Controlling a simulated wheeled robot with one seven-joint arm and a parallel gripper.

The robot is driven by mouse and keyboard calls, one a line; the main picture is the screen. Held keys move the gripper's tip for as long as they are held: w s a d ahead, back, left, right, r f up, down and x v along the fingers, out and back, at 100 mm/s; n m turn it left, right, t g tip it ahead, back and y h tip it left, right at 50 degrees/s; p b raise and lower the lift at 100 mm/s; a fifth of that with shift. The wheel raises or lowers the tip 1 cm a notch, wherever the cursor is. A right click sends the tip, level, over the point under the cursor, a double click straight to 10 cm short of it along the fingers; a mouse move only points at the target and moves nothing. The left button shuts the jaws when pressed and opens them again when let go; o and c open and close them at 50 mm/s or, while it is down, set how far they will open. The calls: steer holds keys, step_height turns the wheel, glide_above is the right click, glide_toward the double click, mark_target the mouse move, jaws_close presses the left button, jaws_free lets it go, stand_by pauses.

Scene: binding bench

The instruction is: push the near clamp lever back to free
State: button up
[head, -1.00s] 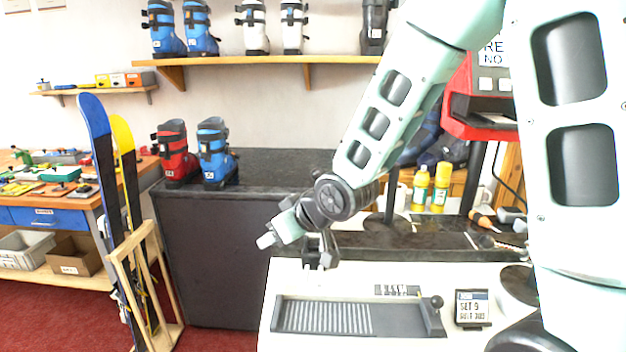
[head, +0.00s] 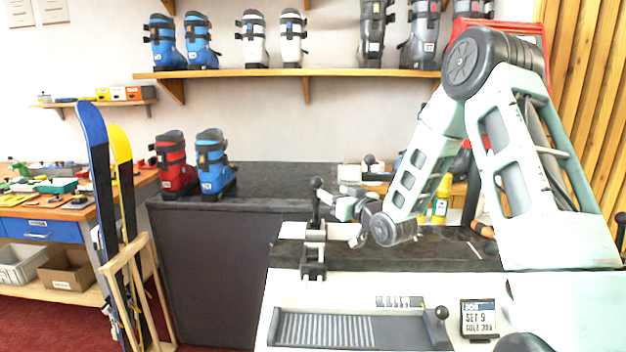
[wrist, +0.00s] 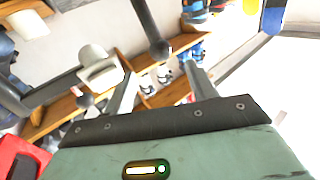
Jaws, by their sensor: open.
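The near clamp (head: 315,262) stands at the back edge of the white bench. Its dark lever with a ball knob (head: 316,184) points nearly straight up. My gripper (head: 342,206) is just right of this lever at about knob height, its fingers towards the lever; I cannot tell if they touch. In the wrist view my gripper (wrist: 158,74) is open and empty, and a dark lever with a ball knob (wrist: 160,50) shows between the fingertips. A second ball knob (head: 369,160) stands farther back; a knob (wrist: 85,101) also shows left of the fingers in the wrist view.
A tray with a ribbed plate (head: 322,329) and a small knob (head: 441,313) lie on the white bench, beside a sign (head: 478,317). A dark counter (head: 262,175) with red and blue boots is behind left. Yellow bottles (head: 441,203) stand behind my arm.

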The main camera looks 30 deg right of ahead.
mark_target(313, 181)
steer(key=w+p, duration=0.2)
steer(key=w, duration=0.9)
steer(key=shift+w+a+p, duration=0.1)
steer(key=shift+w+p, duration=0.2)
steer(key=shift+w, duration=0.1)
